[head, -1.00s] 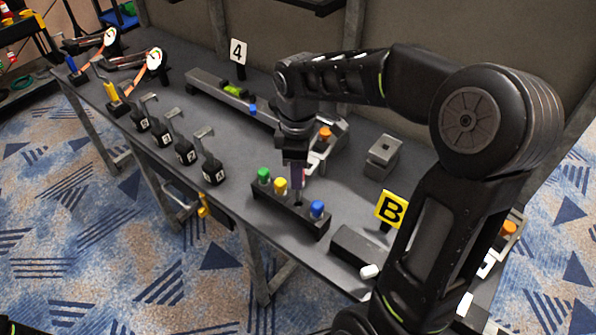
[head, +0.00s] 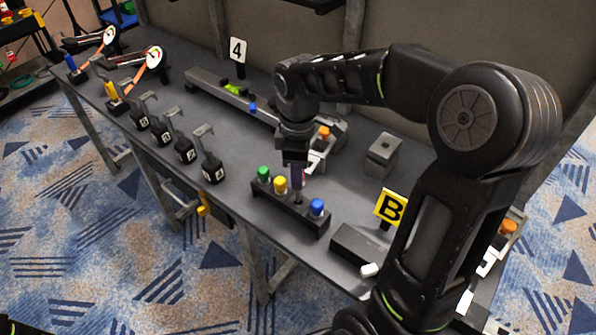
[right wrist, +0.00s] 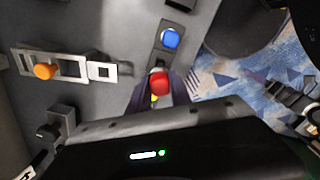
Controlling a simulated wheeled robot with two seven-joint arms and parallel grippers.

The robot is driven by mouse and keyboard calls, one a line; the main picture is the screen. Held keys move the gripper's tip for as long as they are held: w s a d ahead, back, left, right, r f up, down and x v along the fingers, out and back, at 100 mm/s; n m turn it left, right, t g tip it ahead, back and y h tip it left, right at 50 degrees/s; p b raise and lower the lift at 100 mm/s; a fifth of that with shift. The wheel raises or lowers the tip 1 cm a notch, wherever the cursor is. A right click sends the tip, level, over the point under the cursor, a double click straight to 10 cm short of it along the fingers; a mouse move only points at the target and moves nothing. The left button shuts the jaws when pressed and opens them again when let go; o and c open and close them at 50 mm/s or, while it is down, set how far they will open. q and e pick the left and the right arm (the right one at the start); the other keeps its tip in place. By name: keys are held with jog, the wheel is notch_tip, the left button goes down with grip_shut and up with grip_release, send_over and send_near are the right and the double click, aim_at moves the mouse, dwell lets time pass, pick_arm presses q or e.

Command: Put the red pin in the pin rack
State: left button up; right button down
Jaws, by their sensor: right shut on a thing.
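The pin rack (head: 285,213) is a dark block on the table holding a green pin (head: 263,173), a yellow pin (head: 280,185) and a blue pin (head: 317,207). My right gripper (head: 298,182) points down over the rack, between the yellow and blue pins. It is shut on the red pin (right wrist: 159,82), whose red head shows between the fingers in the right wrist view. In the head view the fingers mostly hide this pin, and I cannot tell if its lower end is in the slot. The blue pin also shows in the right wrist view (right wrist: 171,39).
A yellow B sign (head: 389,208) and a dark box (head: 357,246) stand right of the rack. Several numbered black blocks (head: 213,170) stand to the left. A grey block (head: 383,152) and a fixture with an orange knob (head: 324,132) are behind.

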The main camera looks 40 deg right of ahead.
aim_at(298, 201)
jog(key=shift+f, duration=0.2)
dwell(0.4)
jog(key=shift+f+b, duration=0.45)
jog(key=shift+f, duration=0.05)
jog(key=shift+f, duration=0.2)
dwell(0.4)
jog(key=shift+f+b, duration=1.1)
jog(key=shift+f, duration=0.35)
jog(key=shift+f, duration=0.3)
jog(key=shift+f+b, duration=0.35)
jog(key=shift+b, duration=0.1)
jog(key=shift+f, duration=0.2)
jog(key=c, duration=1.1)
grip_release()
